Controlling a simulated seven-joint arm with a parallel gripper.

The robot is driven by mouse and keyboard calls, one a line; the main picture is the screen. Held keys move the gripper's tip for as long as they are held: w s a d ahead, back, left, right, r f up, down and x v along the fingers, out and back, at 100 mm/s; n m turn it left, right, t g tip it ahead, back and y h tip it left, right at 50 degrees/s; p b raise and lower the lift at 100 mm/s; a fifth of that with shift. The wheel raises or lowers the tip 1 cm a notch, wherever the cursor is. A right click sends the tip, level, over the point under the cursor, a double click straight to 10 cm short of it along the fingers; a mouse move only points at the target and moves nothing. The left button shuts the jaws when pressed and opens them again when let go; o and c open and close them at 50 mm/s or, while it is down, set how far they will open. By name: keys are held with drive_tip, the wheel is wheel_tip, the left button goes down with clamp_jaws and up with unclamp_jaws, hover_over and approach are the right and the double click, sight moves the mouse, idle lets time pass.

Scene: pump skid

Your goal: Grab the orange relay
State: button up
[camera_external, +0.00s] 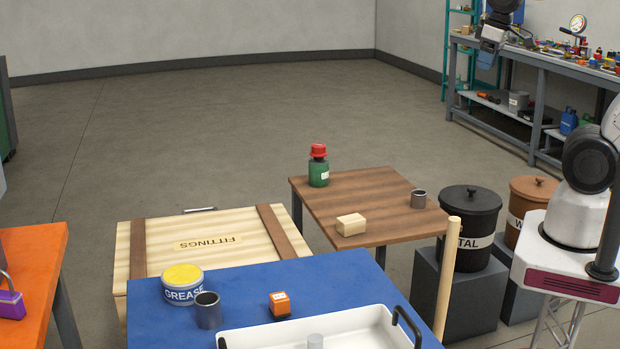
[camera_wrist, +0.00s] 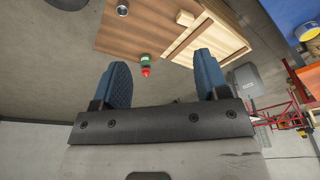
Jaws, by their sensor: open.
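The orange relay (camera_external: 280,304) is a small orange block with a white label. It sits on the blue table (camera_external: 345,277), right of a grey pipe piece and just behind the white tray. My gripper (camera_wrist: 162,75) is open and empty, its two blue fingers wide apart in the wrist view. In the external view my gripper hangs high at the upper right, far from the relay. I cannot make out the relay in the wrist view, where only a corner of the blue table (camera_wrist: 288,14) shows.
A grease tub (camera_external: 183,285), a grey pipe piece (camera_external: 208,311) and a white tray (camera_external: 262,340) with black handles share the blue table. Behind stand a fittings crate (camera_external: 160,262) and a wooden table (camera_external: 385,190) with a red-capped green bottle (camera_external: 319,170). A wooden post (camera_external: 447,275) rises at right.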

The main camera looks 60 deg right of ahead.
drive_tip(key=w+a+f+m+g+y, duration=0.1)
drive_tip(key=w+a+f+g+y, duration=0.15)
drive_tip(key=w+a, duration=1.05)
drive_tip(key=w+a+f+m+g+y, duration=0.1)
drive_tip(key=w+a+f+g, duration=0.1)
drive_tip(key=w+a+f, duration=0.5)
drive_tip(key=w+a+f+m+g+y, duration=0.1)
drive_tip(key=w+a+g+y, duration=0.15)
drive_tip(key=w+a, duration=0.55)
drive_tip(key=m+g+y, duration=0.3)
drive_tip(key=m+g, duration=0.2)
drive_tip(key=g, duration=0.1)
approach(281, 312)
drive_tip(key=shift+s+a, duration=0.45)
drive_tip(key=shift+s, duration=0.05)
drive_tip(key=shift+s+a+f+h, duration=0.15)
drive_tip(key=shift+s+a+f, duration=0.1)
drive_tip(key=shift+s+a, duration=0.15)
drive_tip(key=shift+s+a+f+h, duration=0.15)
drive_tip(key=shift+s+a+f, duration=0.15)
drive_tip(key=shift+s, duration=0.2)
drive_tip(key=shift+x, duration=2.6)
